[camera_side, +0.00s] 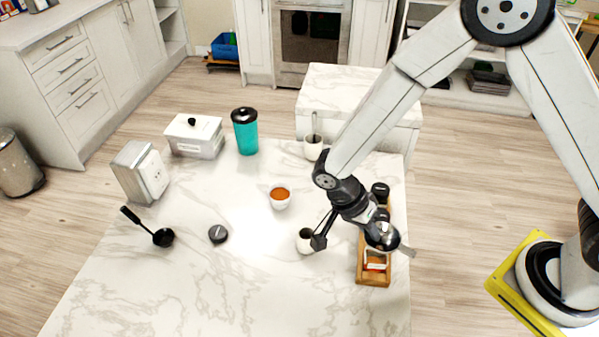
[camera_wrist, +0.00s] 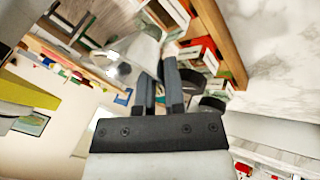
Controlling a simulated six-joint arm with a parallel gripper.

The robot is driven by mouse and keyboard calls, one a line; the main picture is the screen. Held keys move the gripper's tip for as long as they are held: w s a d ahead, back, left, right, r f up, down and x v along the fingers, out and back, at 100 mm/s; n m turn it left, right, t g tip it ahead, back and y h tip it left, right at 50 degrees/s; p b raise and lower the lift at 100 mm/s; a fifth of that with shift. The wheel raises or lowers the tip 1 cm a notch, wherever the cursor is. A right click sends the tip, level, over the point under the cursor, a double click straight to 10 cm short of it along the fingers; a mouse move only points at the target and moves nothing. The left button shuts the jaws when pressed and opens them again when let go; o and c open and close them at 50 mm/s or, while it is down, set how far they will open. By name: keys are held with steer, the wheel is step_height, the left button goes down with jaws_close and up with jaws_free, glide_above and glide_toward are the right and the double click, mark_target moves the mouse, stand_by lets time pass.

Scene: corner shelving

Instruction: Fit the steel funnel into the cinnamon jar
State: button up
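The shiny steel funnel (camera_side: 386,238) is in my gripper (camera_side: 372,226), tilted, above the front part of the wooden spice rack (camera_side: 373,279). In the wrist view the funnel (camera_wrist: 128,58) shows as blurred bright metal at the tips of my gripper's two close-set fingers (camera_wrist: 160,82). A jar with a red label (camera_side: 376,265) stands at the front of the rack, just below the funnel. Its top is partly hidden by the funnel and gripper. The wrist view shows jars with red and green labels (camera_wrist: 200,57), but I cannot read which is cinnamon.
Black-lidded jars (camera_side: 380,189) stand farther back in the rack. The front table is clear.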

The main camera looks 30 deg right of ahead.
steer(key=o, duration=0.4)
steer(key=shift+r, duration=0.1)
steer(key=v, duration=0.7)
steer(key=shift+w+a+r, duration=0.15)
steer(key=shift+a+r, duration=0.1)
stand_by(0.5)
steer(key=s+d+r+n+t+y, duration=0.1)
steer(key=d+r+n+t+y, duration=0.1)
steer(key=d+n, duration=0.5)
steer(key=s+d+r+n+t+y, duration=0.2)
steer(key=d+n+t, duration=0.3)
steer(key=d+n, duration=0.2)
steer(key=shift+s+r+n, duration=0.15)
steer(key=shift+s+n, duration=0.2)
steer(key=shift+n, duration=0.45)
